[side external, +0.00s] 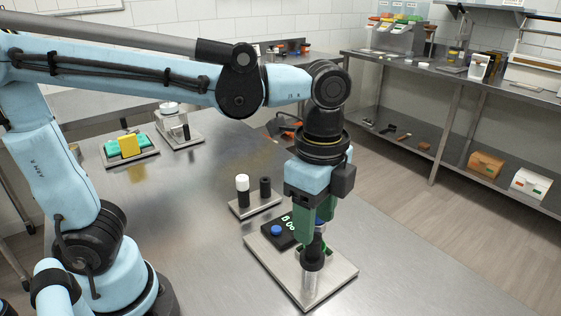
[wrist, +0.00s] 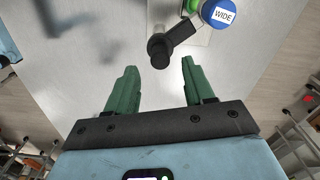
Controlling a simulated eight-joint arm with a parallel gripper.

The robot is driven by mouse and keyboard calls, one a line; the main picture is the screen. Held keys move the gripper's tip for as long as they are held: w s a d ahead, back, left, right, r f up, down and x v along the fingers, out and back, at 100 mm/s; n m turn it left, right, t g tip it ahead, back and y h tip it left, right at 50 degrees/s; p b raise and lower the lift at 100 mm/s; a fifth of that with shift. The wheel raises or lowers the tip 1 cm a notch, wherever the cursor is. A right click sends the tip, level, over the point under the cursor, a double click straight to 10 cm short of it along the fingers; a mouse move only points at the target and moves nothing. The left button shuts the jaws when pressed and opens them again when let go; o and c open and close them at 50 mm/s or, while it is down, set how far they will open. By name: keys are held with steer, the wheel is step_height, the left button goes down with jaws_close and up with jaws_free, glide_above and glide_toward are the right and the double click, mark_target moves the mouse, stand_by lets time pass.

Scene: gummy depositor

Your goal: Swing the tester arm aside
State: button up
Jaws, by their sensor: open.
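The tester stands on a metal base plate (side external: 330,290) at the table's front. It has a black box with a lit display (side external: 283,232) and a blue button (side external: 276,230). Its black arm (wrist: 180,34) runs from a blue cap marked WIDE (wrist: 220,13) to an upright round black knob (wrist: 159,51). The black part also shows in the side view (side external: 315,247), above a silver cylinder. My gripper (wrist: 159,64) is open, green fingers pointing down. In the wrist view, the knob lies between and just beyond the fingertips; I cannot tell whether they touch. The fingers hide part of the tester.
Behind the tester, a small plate (side external: 257,205) holds a white-topped black cylinder (side external: 242,190) and a black cylinder (side external: 265,187). A tray with teal and yellow pieces (side external: 129,146) and a scale-like device (side external: 180,128) stand at the back left. The table between is clear.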

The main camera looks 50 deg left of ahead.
steer(key=shift+f, duration=2.65)
jaws_close()
steer(key=shift+n, duration=0.4)
steer(key=n, duration=0.2)
steer(key=shift+n, duration=0.4)
steer(key=n, duration=0.3)
steer(key=shift+n, duration=0.4)
steer(key=n, duration=0.6)
steer(key=shift+n, duration=0.4)
